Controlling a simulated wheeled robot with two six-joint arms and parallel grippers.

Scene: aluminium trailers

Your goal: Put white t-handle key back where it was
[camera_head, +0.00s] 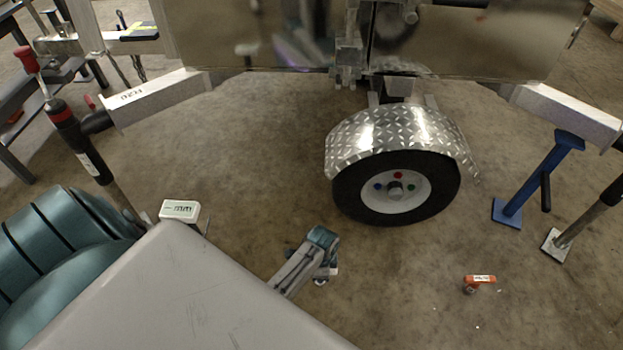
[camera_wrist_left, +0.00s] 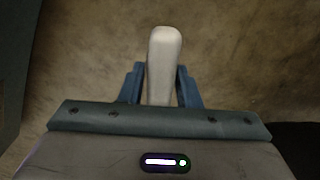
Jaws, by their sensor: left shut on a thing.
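The white t-handle key (camera_head: 180,211) has a pale block handle with a dark-printed label. In the head view it is at the left, just beyond the teal part of my left arm, with a thin shaft partly showing below it. My left gripper (camera_wrist_left: 161,85) is shut on the white handle in the left wrist view; the handle (camera_wrist_left: 164,60) sticks out past the blue fingers. In the head view the fingers are mostly hidden behind my own body.
An orange t-handle key (camera_head: 480,281) is on the floor at right. Blue (camera_head: 540,180) and grey supports stand farther right. The floor between is mostly clear.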

